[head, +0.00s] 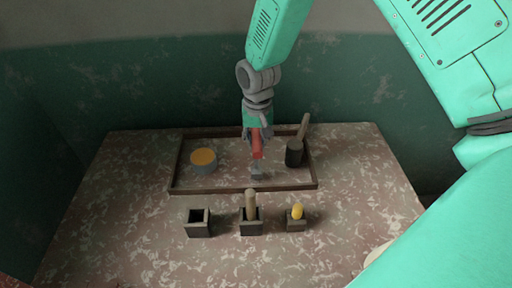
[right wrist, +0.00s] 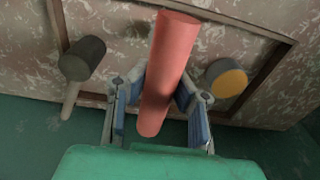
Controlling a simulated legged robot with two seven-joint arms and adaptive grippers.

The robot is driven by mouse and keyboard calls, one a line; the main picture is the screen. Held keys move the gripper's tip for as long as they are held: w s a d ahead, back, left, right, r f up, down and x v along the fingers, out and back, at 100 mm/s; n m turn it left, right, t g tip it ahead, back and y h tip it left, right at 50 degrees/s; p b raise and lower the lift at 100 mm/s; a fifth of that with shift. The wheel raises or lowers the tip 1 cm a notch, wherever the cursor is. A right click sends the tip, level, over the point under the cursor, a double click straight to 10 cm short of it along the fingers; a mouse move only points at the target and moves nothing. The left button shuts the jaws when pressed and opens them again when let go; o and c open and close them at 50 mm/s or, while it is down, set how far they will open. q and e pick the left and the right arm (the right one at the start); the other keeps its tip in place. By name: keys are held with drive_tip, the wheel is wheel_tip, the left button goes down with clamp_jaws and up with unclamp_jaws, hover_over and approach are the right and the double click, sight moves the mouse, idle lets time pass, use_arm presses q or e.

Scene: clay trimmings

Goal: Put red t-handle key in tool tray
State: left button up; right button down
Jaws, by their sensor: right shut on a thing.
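My right gripper (head: 257,133) is over the tool tray (head: 240,190), shut on the red t-handle key (head: 257,147). The key's red bar hangs below the fingers, and a grey part shows under it. In the right wrist view the red bar (right wrist: 168,70) sits between the two fingers (right wrist: 160,108) and points away from the palm. The tray is a shallow dark wooden frame; its rim (right wrist: 225,16) also shows in the wrist view. I cannot tell whether the key touches the tray floor. My left gripper is out of view.
In the tray, a round tin (head: 204,161) with an orange top stands left, and a dark-headed mallet (head: 294,153) stands right. In front are an empty square holder (head: 198,229), one with a wooden handle (head: 250,226), and one with a yellow handle (head: 296,223).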

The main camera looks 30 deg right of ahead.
drive_tip(key=shift+a+f, duration=0.2)
drive_tip(key=shift+f, duration=0.6)
drive_tip(key=shift+a+f, duration=0.2)
drive_tip(key=shift+f, duration=0.05)
drive_tip(key=c, duration=1.5)
unclamp_jaws()
drive_tip(key=shift+d+f, duration=0.15)
drive_tip(key=shift+d, duration=0.3)
